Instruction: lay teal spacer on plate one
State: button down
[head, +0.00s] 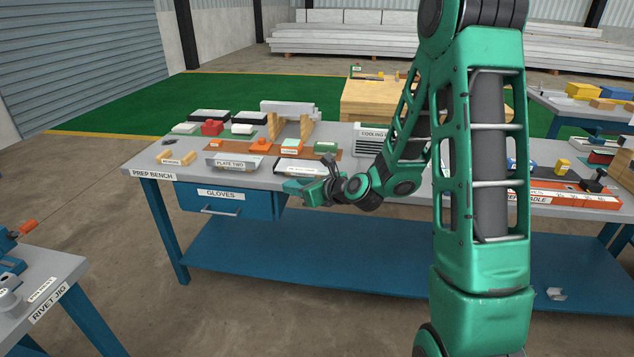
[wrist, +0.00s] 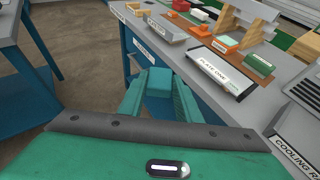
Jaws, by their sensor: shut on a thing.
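My gripper (wrist: 158,78) is shut on the teal spacer (wrist: 158,88), a block held between its two green fingers. In the head view my gripper (head: 302,190) is at the front edge of the prep bench, in front of plate one (head: 298,167). Plate one, a low dark-edged plate with a white label, also shows in the wrist view (wrist: 222,72), to the right of the spacer and apart from it. Its visible top looks bare. In the head view the fingers and spacer are small and hard to tell apart.
Plate two (head: 232,163) stands left of plate one on the prep bench (head: 150,172). Orange and green blocks (head: 325,147) sit behind on a brown strip. A cooling rack (head: 374,142) stands to the right. A glove drawer (head: 222,198) hangs under the bench's front edge.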

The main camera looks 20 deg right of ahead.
aim_at(317, 168)
jog(key=k, duration=0.6)
jog(key=z, duration=1)
jog(key=i, duration=1.5)
jog(key=z, duration=0.05)
jog(key=k, duration=0.5)
jog(key=u, duration=0.4)
